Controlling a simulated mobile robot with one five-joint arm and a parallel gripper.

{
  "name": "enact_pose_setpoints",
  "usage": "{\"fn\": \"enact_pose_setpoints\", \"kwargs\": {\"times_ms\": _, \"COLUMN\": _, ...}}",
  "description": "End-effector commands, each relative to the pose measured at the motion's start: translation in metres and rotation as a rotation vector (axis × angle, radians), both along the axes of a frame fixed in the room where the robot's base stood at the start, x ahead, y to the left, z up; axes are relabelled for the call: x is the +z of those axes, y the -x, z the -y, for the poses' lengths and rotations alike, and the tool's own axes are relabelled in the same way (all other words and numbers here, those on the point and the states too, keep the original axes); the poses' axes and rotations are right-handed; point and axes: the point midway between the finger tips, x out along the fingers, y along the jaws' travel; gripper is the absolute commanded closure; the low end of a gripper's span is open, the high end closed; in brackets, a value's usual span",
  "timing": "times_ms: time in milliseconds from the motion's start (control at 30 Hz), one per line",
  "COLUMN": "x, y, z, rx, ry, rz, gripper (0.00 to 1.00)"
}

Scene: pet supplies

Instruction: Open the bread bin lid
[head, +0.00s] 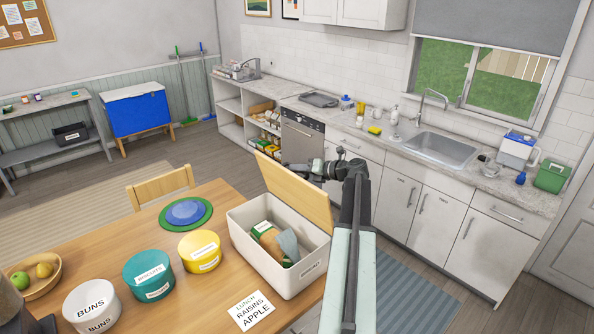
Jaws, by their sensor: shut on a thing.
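The bread bin (252,252) is a white box on the wooden table, with a label on its front right. Its wooden lid (290,192) stands raised and tilted up along the far side, so the inside shows. A green and white packet (262,229), a tan item (272,242) and a grey-blue item (289,245) lie inside. My gripper (319,171) is at the lid's upper right edge, shut on the lid. My arm reaches up from the lower right, and the fingertips are small and partly hidden.
On the table (207,289) stand a yellow tin (200,258), a teal tin (148,282), a white buns tin (92,310), a blue plate on a green mat (186,213), a fruit bowl (45,285) and a note card (251,311). A chair (160,186) stands behind. The counter with sink (440,150) is beyond.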

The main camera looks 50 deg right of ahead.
Motion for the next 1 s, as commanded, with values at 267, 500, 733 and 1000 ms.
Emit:
{"fn": "enact_pose_setpoints", "kwargs": {"times_ms": 267, "x": -0.010, "y": 0.002, "z": 0.056, "rx": -0.004, "ry": -0.005, "rz": 0.000, "gripper": 1.00}}
{"fn": "enact_pose_setpoints", "kwargs": {"times_ms": 500, "x": -0.017, "y": 0.005, "z": 0.079, "rx": -0.001, "ry": -0.131, "rz": 0.008, "gripper": 1.00}}
{"fn": "enact_pose_setpoints", "kwargs": {"times_ms": 733, "x": -0.016, "y": 0.005, "z": 0.077, "rx": 0.001, "ry": -0.132, "rz": 0.007, "gripper": 0.80}}
{"fn": "enact_pose_setpoints", "kwargs": {"times_ms": 1000, "x": -0.015, "y": 0.005, "z": 0.077, "rx": 0.000, "ry": -0.132, "rz": 0.008, "gripper": 0.64}}
